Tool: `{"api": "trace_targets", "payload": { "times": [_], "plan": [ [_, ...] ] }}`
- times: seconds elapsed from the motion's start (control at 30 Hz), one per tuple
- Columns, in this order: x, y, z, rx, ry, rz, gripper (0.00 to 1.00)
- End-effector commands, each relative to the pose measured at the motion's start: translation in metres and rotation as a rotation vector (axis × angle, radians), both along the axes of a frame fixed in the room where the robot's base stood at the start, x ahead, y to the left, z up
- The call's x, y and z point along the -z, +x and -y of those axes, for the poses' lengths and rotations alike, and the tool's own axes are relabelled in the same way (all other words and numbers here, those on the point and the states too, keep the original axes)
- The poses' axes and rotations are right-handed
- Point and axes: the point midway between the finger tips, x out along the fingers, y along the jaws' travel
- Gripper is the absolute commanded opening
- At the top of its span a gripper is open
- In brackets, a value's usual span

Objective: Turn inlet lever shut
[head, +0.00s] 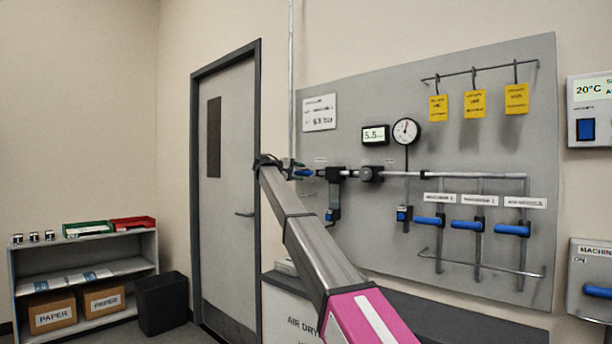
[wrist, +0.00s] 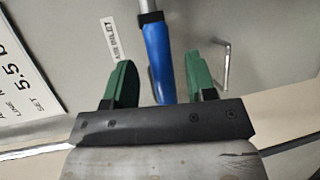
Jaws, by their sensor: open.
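The inlet lever has a blue handle (head: 304,172) at the left end of the grey pipe on the wall panel. In the wrist view the blue handle (wrist: 158,50) runs down between my two green fingers. My gripper (wrist: 161,80) is open, with one finger on each side of the handle and visible gaps to both. In the head view my gripper (head: 292,168) is at the left end of the pipe, small and partly hidden by my arm. The handle's lower end is hidden behind the gripper body in the wrist view.
The panel (head: 340,235) carries a round gauge (head: 405,131), a digital display (head: 375,135) and more blue levers (head: 467,226) to the right. Yellow tags (head: 474,104) hang above. A small label (wrist: 110,38) sits left of the handle. A dark-topped cabinet (head: 283,298) stands below.

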Motion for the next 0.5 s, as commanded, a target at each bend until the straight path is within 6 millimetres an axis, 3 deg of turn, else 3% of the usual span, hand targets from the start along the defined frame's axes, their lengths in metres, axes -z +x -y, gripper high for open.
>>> {"api": "trace_targets", "payload": {
  "times": [0.2,0.5],
  "plan": [
    [0.006,0.014,0.024,-0.001,0.001,0.000,0.51],
    [0.006,0.016,0.028,-0.001,0.001,0.000,0.51]
  ]
}}
